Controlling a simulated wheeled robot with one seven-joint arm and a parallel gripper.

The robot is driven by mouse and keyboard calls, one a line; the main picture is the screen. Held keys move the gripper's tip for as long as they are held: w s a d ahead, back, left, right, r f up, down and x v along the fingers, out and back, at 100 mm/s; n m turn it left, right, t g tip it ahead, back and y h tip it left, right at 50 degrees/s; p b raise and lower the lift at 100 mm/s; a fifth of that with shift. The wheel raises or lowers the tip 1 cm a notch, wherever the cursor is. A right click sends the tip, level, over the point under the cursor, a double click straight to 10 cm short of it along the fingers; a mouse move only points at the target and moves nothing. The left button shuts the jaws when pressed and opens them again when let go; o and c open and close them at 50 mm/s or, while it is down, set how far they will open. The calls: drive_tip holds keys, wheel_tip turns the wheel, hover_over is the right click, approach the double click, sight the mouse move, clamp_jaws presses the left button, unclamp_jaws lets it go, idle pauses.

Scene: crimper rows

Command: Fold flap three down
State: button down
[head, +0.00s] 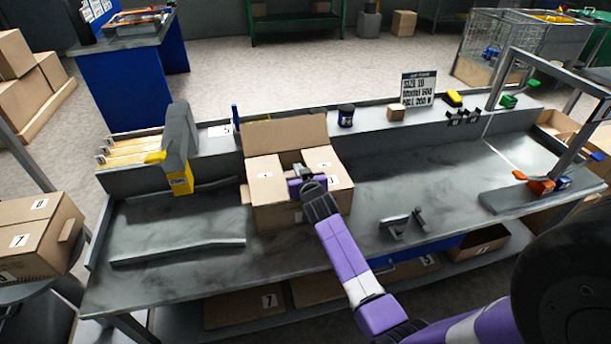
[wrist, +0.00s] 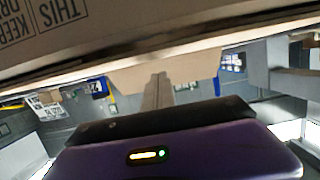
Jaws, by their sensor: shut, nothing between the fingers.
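An open cardboard box (head: 276,216) stands on the grey bench. Its back flap (head: 287,132) stands up. The left flap (head: 265,180) and right flap (head: 327,164) lie folded inward, each with a small white label, with a gap between them. I cannot read which flap is three. My gripper (head: 296,181) is at the gap in the box top, below the upright flap; its fingertips are partly hidden. In the wrist view my shut, empty fingers (wrist: 158,92) point ahead, and a printed cardboard panel (wrist: 120,25) spans the top, close above them.
A yellow and grey tool (head: 179,160) stands left of the box. A dark bracket (head: 402,222) lies on the bench to the right. A dark blue canister (head: 346,116) and a sign (head: 418,89) stand on the back ledge. The bench right of the box is mostly clear.

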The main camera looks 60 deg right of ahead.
wheel_tip(320, 180, up, 3)
drive_tip(key=shift+w+f+p, duration=0.1)
drive_tip(key=shift+p, duration=0.5)
drive_tip(key=v, duration=1)
drive_tip(key=shift+f+b, duration=0.4)
drive_tip(key=shift+b, duration=0.05)
drive_tip(key=shift+a, duration=0.1)
